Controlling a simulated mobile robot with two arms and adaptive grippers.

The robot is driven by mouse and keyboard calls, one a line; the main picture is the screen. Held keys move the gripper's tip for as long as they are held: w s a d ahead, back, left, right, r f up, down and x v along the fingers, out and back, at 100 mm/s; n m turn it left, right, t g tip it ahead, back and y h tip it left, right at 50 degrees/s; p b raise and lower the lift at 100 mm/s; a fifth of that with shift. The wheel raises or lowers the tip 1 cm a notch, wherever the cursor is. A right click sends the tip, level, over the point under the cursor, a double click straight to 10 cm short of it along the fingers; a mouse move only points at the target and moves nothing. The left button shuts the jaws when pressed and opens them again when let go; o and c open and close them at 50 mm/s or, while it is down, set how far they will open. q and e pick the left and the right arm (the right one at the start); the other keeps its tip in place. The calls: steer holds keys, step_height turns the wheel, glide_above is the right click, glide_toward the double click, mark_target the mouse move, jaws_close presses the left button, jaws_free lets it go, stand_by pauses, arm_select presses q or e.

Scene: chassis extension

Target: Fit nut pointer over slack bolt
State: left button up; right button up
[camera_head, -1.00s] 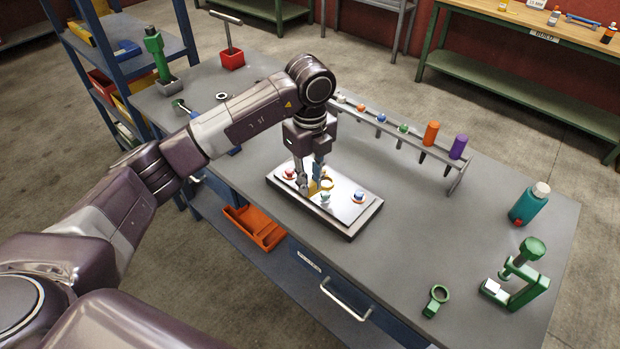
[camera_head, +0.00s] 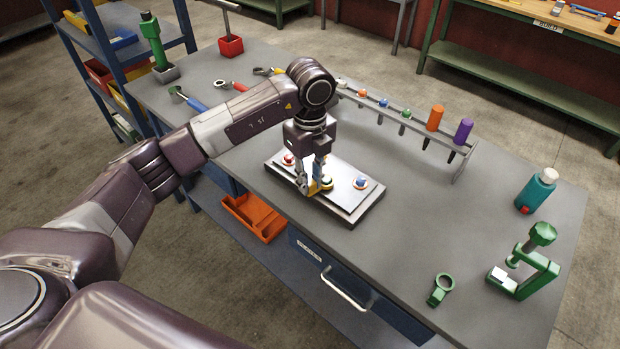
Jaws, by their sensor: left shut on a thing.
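My left gripper (camera_head: 310,186) reaches down over the bolt plate (camera_head: 350,212) on the bench and is shut on a small yellow pointer (camera_head: 314,188). The pointer is low at the plate's middle, right at the middle bolt (camera_head: 326,181). The fingers partly hide both, and I cannot tell whether the pointer's ring is around that bolt or just beside it. A red-marked bolt (camera_head: 289,159) stands to the left of the gripper and a blue-marked bolt (camera_head: 360,182) to the right. My right gripper is not in view.
A rack (camera_head: 405,115) with several coloured-handle tools stands behind the plate. A teal bottle (camera_head: 535,191), a green clamp stand (camera_head: 528,264) and a green ring tool (camera_head: 440,289) are to the right. Wrenches lie at the left. The bench between is clear.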

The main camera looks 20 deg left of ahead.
arm_select(q)
steer(key=o, duration=1)
step_height(320, 180, up, 12)
stand_by(0.5)
